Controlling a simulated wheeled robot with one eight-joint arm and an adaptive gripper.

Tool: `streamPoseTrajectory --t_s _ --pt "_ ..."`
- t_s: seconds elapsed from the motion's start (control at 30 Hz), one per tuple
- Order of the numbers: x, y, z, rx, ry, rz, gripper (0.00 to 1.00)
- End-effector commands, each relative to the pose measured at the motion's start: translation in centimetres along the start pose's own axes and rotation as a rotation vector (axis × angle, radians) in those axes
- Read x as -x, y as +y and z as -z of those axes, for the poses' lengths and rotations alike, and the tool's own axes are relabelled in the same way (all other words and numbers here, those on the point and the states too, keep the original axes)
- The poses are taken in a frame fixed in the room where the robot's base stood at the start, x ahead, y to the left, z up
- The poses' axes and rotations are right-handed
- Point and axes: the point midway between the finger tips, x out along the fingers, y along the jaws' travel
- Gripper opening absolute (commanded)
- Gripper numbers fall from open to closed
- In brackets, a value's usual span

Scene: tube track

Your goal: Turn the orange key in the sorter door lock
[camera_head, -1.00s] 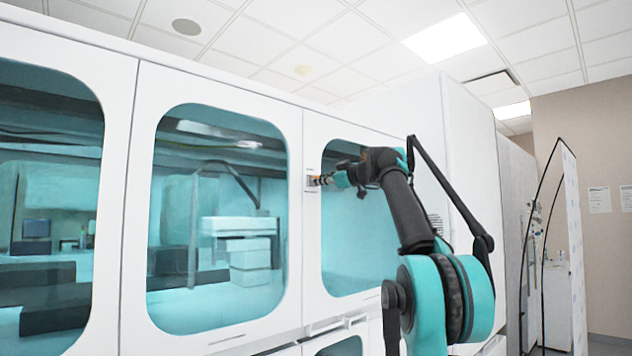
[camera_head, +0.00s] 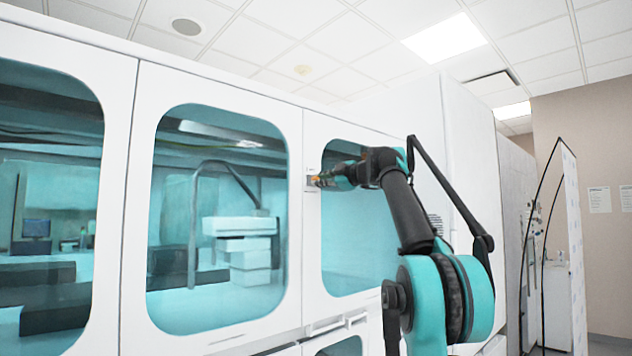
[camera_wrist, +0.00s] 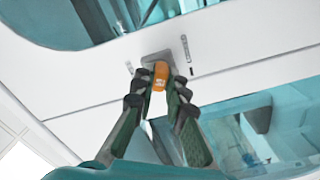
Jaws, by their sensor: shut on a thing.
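The orange key (camera_wrist: 161,75) sits at the lock plate (camera_wrist: 157,57) on the white door frame in the wrist view. My gripper (camera_wrist: 160,84) is shut on the key's head, one dark finger on each side. In the head view my gripper (camera_head: 320,181) is at the lock on the door's left edge, and a bit of orange shows between its fingers. The sorter door (camera_head: 312,270) has a teal window and looks closed. The key's shaft and the keyhole are hidden, so how deep the key sits cannot be told.
More white doors with teal windows (camera_head: 218,220) stand to the left in the head view. A small metal latch plate (camera_wrist: 185,47) is beside the lock. A tall white cabinet (camera_head: 470,140) stands behind my arm. Open floor shows at the far right.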

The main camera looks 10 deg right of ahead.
Motion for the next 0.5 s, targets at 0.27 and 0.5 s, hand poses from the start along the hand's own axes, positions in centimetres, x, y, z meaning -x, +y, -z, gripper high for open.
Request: streamPoseTrajectory --t_s 0.27,0.5 --pt "0.0 0.01 -0.01 0.077 0.0 0.0 0.0" --pt "0.0 0.01 -0.01 0.152 0.0 0.0 0.0"
